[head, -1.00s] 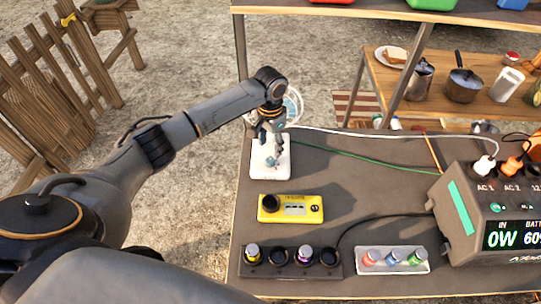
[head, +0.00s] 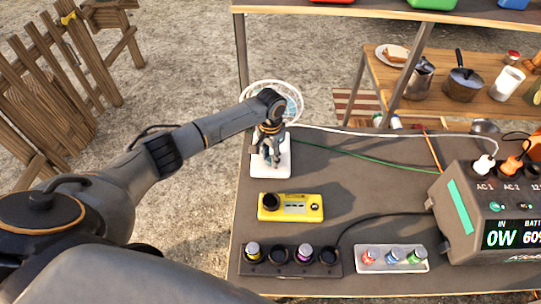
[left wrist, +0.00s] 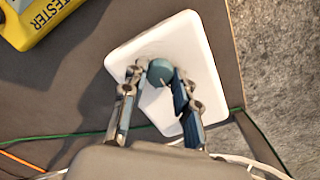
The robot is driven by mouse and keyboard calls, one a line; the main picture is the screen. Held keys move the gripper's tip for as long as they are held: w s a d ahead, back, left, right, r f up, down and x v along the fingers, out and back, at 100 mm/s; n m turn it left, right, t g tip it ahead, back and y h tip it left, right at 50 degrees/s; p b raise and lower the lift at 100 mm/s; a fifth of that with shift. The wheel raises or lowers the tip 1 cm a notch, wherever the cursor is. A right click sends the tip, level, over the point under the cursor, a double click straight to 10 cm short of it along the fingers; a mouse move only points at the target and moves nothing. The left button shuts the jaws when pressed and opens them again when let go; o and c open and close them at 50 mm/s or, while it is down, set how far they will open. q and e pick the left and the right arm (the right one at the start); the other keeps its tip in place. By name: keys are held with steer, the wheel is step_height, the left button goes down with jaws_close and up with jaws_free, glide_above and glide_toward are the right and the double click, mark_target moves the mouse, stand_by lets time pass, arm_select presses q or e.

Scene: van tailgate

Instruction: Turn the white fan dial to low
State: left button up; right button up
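The white fan's base (head: 257,171) sits at the table's far left corner, and its round wire cage (head: 292,90) shows behind my arm. In the left wrist view the white base (left wrist: 190,40) carries a round teal dial (left wrist: 160,71). My left gripper (head: 271,163) is down over the base. In the left wrist view its two fingers (left wrist: 160,80) stand apart, one on each side of the dial, very close to it. I cannot tell whether they touch it. The dial's setting marks cannot be made out. My right gripper is not in view.
A yellow tester (head: 290,207) lies in front of the fan base. White and green cables cross the table's back.

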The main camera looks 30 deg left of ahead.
arm_select(q)
steer(key=shift+m, duration=0.4)
jaws_close()
steer(key=shift+r+m+p, duration=0.1)
steer(key=shift+m+p, duration=0.2)
steer(key=shift+p, duration=0.1)
steer(key=shift+m+p, duration=0.45)
steer(key=shift+m, duration=0.65)
steer(key=shift+w+m+p, duration=0.1)
steer(key=shift+m+p, duration=0.25)
steer(key=shift+m, duration=1.85)
steer(key=o, duration=1.1)
jaws_free()
